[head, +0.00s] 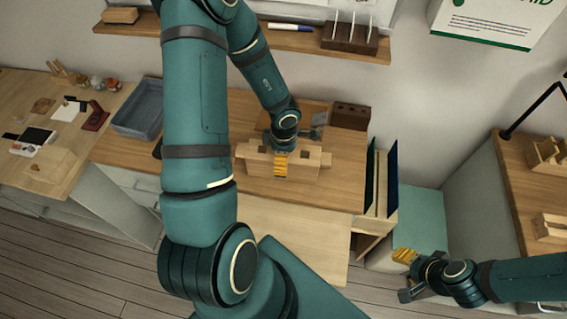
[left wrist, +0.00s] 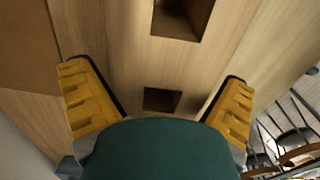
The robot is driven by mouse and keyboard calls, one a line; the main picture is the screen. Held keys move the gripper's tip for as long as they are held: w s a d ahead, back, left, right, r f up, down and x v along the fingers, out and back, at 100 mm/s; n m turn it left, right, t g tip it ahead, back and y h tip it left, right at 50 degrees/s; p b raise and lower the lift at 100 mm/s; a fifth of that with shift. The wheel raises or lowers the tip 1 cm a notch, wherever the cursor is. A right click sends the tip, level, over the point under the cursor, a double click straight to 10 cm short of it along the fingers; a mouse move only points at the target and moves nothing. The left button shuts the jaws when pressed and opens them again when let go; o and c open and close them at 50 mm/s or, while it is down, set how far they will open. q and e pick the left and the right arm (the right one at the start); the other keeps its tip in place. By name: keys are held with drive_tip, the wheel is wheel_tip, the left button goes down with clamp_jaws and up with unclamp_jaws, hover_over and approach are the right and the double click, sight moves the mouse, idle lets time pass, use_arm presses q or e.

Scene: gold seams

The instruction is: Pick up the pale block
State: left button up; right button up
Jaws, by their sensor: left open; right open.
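A pale wooden block (head: 300,173) with dark square holes lies on the workbench in the head view. I take it for the pale block. My left gripper (head: 281,165) is over its middle, with one yellow finger showing against its near side. In the left wrist view the open yellow fingers of my left gripper (left wrist: 158,108) stand apart, with the wood of the block (left wrist: 130,65) and two square holes between and beyond them. I cannot tell whether they touch it. My right gripper (head: 404,276) is open and empty at the lower right, away from the bench.
A grey-blue tray (head: 138,108) stands left of the block. A dark brown box (head: 350,116) is behind it to the right. Upright dark panels (head: 381,180) edge the bench on the right. The near bench surface (head: 300,228) is bare. A shelf (head: 290,40) runs along the wall.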

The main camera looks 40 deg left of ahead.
use_arm(q)
drive_tip(key=c, duration=1.1)
drive_tip(key=shift+c, duration=0.2)
drive_tip(key=shift+r, duration=0.1)
